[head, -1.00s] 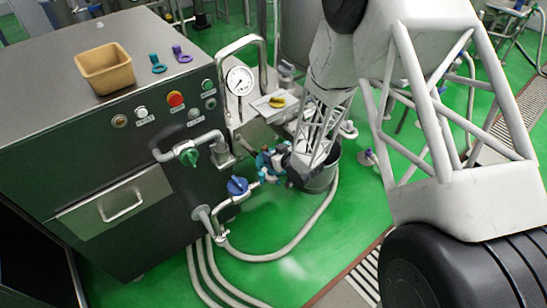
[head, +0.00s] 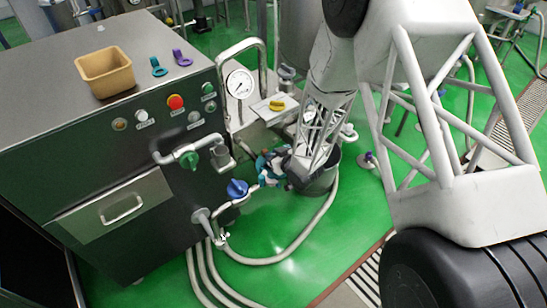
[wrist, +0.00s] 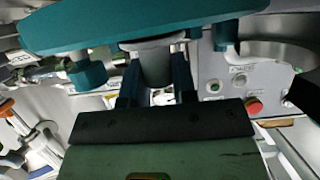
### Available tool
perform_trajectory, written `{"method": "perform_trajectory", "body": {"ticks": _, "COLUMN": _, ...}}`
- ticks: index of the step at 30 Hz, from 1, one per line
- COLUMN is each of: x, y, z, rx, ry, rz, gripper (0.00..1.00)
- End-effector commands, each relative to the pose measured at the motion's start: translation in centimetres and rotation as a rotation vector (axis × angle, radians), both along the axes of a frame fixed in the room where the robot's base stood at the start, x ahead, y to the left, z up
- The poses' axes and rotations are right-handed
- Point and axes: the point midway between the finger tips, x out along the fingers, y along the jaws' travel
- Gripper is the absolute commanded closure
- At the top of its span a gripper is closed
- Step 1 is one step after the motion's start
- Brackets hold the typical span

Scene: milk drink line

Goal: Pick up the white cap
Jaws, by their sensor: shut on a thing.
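My gripper (head: 270,166) is low in front of the steel cabinet, right of the blue-handled valve, with its teal parts partly hidden by my arm. In the wrist view, its dark blue fingers (wrist: 155,82) stand on either side of a pale grey-white cylinder (wrist: 153,64) and are shut on it. This piece looks like the white cap. In the head view I cannot make out the held piece.
The steel cabinet (head: 60,115) bears a tan tray (head: 104,71) and teal and purple clips. A blue-handled valve (head: 237,187) and a green-handled valve (head: 190,159) jut from it. A grey bucket (head: 322,184) stands beside my gripper. Hoses (head: 290,252) cross the green floor.

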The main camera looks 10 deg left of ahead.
Motion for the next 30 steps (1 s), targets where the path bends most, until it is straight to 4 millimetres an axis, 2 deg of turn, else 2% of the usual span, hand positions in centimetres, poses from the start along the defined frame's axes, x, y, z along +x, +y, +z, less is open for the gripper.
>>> {"method": "perform_trajectory", "body": {"ticks": 8, "x": 0.0, "y": 0.0, "z": 1.6, "rx": 0.0, "ry": -0.002, "rz": -0.001, "gripper": 0.97}}
{"method": "perform_trajectory", "body": {"ticks": 13, "x": 0.0, "y": 0.0, "z": 3.5, "rx": 0.0, "ry": -0.002, "rz": -0.001, "gripper": 0.97}}
{"method": "perform_trajectory", "body": {"ticks": 30, "x": -9.8, "y": -3.9, "z": 4.3, "rx": 0.001, "ry": 0.001, "rz": 0.0, "gripper": 0.97}}
